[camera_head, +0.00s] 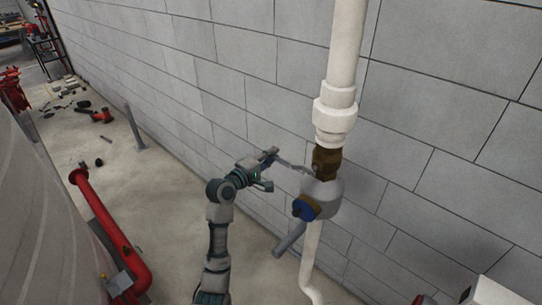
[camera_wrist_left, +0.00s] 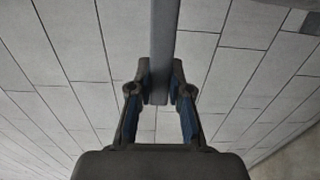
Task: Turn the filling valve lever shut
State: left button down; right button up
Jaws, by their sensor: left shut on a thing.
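The filling valve stands on a white vertical pipe (camera_head: 346,60) along the block wall. It has a brass part (camera_head: 326,162), a grey round body (camera_head: 322,193) and a blue part (camera_head: 306,208) on its front. A thin grey lever (camera_head: 291,164) reaches from the valve to the left, toward my left gripper (camera_head: 268,169). In the left wrist view the lever (camera_wrist_left: 163,40) comes down from the top, and my left gripper (camera_wrist_left: 159,82) is shut on its end. My right gripper is not in view.
A grey stub (camera_head: 289,239) slants down-left below the valve. The grey block wall (camera_head: 240,50) is close behind. A red pipe (camera_head: 112,232) and a large pale tank (camera_head: 35,225) stand at left. Loose parts lie on the floor farther back. A white box (camera_head: 492,293) shows at lower right.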

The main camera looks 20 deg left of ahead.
pick_arm(q)
jog(key=c, duration=1.1)
grip_release()
jog(key=shift+f, duration=0.1)
jog(key=shift+o, duration=0.2)
jog(key=v, duration=1.2)
jog(key=shift+a, duration=0.1)
